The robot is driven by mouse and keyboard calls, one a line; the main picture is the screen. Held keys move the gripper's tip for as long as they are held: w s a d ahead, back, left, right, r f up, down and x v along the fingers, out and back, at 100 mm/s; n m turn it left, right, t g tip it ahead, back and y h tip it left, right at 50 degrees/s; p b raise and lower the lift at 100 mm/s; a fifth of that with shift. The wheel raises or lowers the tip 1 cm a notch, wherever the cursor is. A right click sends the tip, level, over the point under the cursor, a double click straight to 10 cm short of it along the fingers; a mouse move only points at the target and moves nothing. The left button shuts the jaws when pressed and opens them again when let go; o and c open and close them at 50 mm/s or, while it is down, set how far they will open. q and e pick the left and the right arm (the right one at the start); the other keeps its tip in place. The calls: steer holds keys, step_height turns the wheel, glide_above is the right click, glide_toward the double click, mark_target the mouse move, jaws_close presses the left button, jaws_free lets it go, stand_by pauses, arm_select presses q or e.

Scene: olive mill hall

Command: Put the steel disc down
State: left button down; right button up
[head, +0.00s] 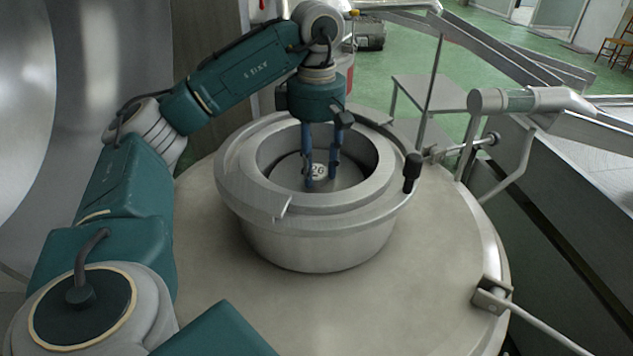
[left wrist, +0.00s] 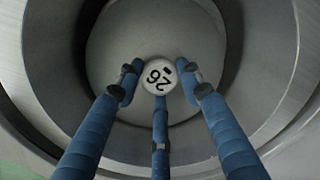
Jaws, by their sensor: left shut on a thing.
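The steel disc (head: 350,174) is a round grey plate inside the ring-shaped neck (head: 310,245) of a large metal vessel. A pale round knob (head: 318,170) marked 26 is at its middle. My left gripper (head: 321,182) reaches down into the neck from above, its blue fingers shut around the knob. In the left wrist view the disc (left wrist: 120,40) lies behind the fingers, with the knob (left wrist: 158,76) between the fingertips. I cannot tell whether the disc rests on anything below it. My right gripper is not in view.
The vessel's broad top (head: 420,255) is bare around the neck. A black-knobbed handle (head: 412,172) stands at the neck's right side. Metal pipes (head: 530,100) and a clamp (head: 492,294) are at the right. A green floor (head: 400,70) lies behind.

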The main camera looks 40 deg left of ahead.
mark_target(317, 171)
arm_select(q)
steer(key=shift+s+f, duration=0.25)
steer(key=shift+f, duration=0.15)
step_height(317, 171, down, 2)
steer(key=shift+d+f+p, duration=0.1)
steer(key=shift+d+p, duration=0.05)
steer(key=shift+p, duration=0.2)
steer(key=shift+w, duration=0.15)
steer(key=c, duration=1.2)
jaws_free()
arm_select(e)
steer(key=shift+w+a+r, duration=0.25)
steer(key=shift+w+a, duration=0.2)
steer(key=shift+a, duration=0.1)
